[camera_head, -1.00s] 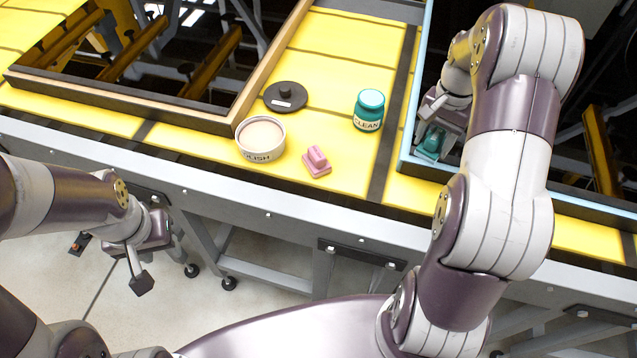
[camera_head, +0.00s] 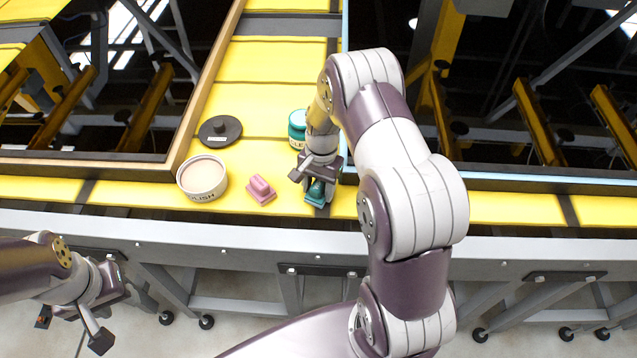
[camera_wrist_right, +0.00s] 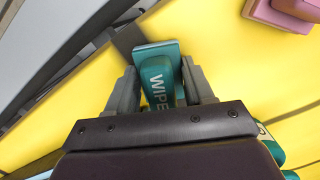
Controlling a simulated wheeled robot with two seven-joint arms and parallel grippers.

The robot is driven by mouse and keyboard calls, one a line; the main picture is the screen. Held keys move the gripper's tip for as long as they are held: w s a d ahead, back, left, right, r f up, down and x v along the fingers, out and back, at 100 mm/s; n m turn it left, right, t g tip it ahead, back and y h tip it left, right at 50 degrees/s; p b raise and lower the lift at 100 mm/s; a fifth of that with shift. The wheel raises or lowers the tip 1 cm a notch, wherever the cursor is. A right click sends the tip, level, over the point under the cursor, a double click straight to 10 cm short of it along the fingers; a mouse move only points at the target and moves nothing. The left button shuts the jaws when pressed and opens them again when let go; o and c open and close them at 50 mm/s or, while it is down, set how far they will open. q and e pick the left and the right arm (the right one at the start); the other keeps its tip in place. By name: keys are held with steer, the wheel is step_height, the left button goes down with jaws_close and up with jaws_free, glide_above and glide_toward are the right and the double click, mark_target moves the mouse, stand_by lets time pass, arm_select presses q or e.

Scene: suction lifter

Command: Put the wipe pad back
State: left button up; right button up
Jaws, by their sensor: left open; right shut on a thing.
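The teal wipe pad (camera_head: 317,192) is between the fingers of my right gripper (camera_head: 316,185), low over or on the yellow surface; I cannot tell if it touches. In the right wrist view the pad (camera_wrist_right: 160,80) shows the letters "WIPE", and the gripper (camera_wrist_right: 162,88) is shut on it. A pink pad (camera_head: 261,190) lies to its left, and it also shows in the right wrist view (camera_wrist_right: 285,14). The teal jar marked "CLEAN" (camera_head: 297,124) stands just behind my right gripper, partly hidden. My left gripper (camera_head: 102,325) is open and empty, in front of the table.
An open tub marked "POLISH" (camera_head: 203,178) stands left of the pink pad, with a dark round lid (camera_head: 220,130) behind it. A wooden-edged dark frame (camera_head: 184,142) is at left, and a blue-edged one (camera_head: 500,183) at right. The yellow surface (camera_head: 265,80) is clear at the back.

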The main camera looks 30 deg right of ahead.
steer(key=shift+w+a, duration=0.1)
steer(key=shift+a, duration=0.15)
steer(key=shift+f, duration=0.1)
steer(key=o, duration=1)
steer(key=shift+d, duration=0.1)
arm_select(q)
steer(key=shift+a+f, duration=0.15)
steer(key=shift+f, duration=0.05)
